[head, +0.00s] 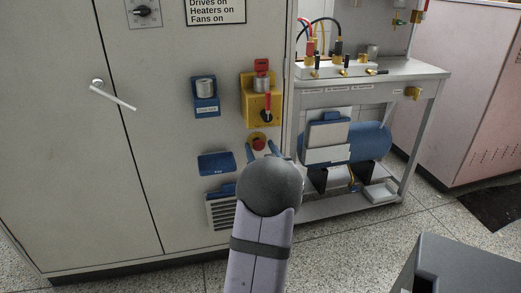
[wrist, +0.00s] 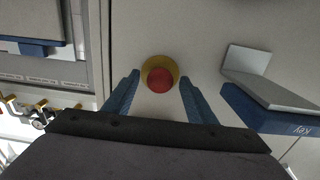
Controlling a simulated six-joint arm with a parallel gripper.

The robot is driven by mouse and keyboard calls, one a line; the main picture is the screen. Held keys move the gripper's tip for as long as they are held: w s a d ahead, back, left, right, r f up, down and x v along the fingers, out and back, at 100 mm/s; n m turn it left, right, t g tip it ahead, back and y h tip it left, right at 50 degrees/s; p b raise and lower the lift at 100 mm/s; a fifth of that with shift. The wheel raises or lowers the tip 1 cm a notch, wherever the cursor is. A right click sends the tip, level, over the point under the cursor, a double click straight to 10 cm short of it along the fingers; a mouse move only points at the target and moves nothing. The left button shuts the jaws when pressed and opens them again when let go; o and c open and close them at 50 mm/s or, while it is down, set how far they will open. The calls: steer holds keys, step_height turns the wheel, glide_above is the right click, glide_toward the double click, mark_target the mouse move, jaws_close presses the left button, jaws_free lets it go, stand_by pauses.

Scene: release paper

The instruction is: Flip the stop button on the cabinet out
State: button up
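The stop button (head: 258,143) is a red round knob on a yellow disc, set on the front of the grey cabinet (head: 75,180). It also shows in the wrist view (wrist: 160,78), upper centre. My gripper (head: 261,147) is open, with its two blue fingers pointing at the cabinet. In the wrist view one finger is on each side of the button, with gaps to both. I cannot tell whether the fingertips reach the depth of the knob. Nothing is held.
A blue key box (head: 216,163) is beside the button and shows near the right finger in the wrist view (wrist: 265,108). A yellow switch unit (head: 249,110) with a red lever and a blue unit (head: 206,108) are above. A bench (head: 425,74) stands at the right.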

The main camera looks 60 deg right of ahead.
jaws_close()
steer(key=shift+p+v, duration=0.3)
steer(key=shift+v, duration=0.5)
steer(key=shift+s+f, duration=0.1)
steer(key=shift+f, duration=0.1)
steer(key=shift+c, duration=1.3)
jaws_free()
steer(key=shift+a, duration=0.1)
steer(key=o, duration=0.3)
steer(key=shift+r, duration=0.15)
steer(key=shift+s, duration=0.1)
steer(key=p+v, duration=0.2)
steer(key=v, duration=0.5)
